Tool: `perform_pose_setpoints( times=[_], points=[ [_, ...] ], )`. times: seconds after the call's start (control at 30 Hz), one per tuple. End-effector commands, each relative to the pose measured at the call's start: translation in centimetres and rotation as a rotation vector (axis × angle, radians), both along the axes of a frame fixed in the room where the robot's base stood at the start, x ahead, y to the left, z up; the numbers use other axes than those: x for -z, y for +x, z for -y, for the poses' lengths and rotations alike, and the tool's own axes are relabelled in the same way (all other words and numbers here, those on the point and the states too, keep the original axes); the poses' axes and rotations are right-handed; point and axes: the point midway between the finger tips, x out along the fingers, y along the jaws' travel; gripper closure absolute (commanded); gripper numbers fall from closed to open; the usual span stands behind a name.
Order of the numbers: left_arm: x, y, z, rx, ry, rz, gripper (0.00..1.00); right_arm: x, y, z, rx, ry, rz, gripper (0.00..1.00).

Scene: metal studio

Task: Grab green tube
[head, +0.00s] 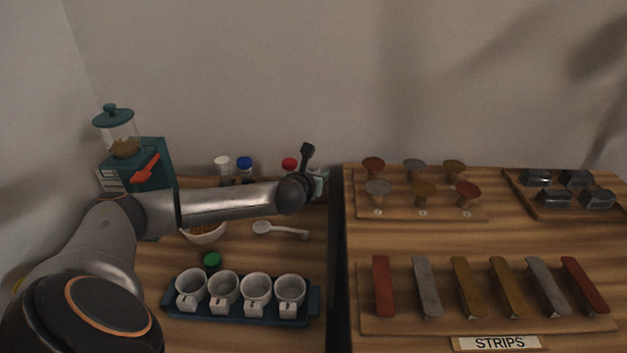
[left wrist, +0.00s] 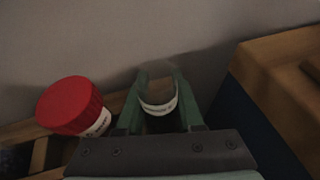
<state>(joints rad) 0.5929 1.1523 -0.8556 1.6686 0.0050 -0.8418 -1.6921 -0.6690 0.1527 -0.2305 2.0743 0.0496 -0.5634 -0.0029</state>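My left arm reaches across the head view, and its gripper (head: 317,183) is at the back of the left table, beside the red-capped tube (head: 289,164). In the left wrist view, the gripper's two greenish fingers (left wrist: 160,82) stand on either side of a tube (left wrist: 158,97) with a white label. No cap shows on this tube, and its lower part is hidden. The label fills the gap, but I cannot tell whether the fingers press on it. A small green cap (head: 212,260) is on the table in front. My right gripper is not in view.
The red cap (left wrist: 72,105) is close left of the fingers. White-capped (head: 222,165) and blue-capped (head: 245,166) tubes stand further left. A wooden table edge (left wrist: 238,75) rises at right.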

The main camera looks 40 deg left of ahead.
Motion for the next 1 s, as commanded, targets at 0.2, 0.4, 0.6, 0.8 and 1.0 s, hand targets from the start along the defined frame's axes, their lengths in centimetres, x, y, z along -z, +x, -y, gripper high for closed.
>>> perform_pose_setpoints(
  times=[0.2, 0.4, 0.6, 0.8, 1.0],
  points=[
    [0.0, 0.0, 0.0, 0.0, 0.0, 0.0, 0.94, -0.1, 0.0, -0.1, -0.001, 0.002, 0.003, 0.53],
    [0.0, 0.0, 0.0, -0.001, 0.0, 0.0, 1.0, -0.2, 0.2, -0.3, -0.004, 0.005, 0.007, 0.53],
    [0.0, 0.0, 0.0, -0.001, 0.0, 0.0, 1.0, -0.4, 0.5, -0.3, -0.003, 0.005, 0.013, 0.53],
    [-0.9, 0.0, 0.0, -0.001, 0.001, 0.001, 1.0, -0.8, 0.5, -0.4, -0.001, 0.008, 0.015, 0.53],
    [-3.6, 0.0, 0.0, 0.001, 0.0, 0.003, 1.0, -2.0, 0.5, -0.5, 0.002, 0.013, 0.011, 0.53]
  ],
)
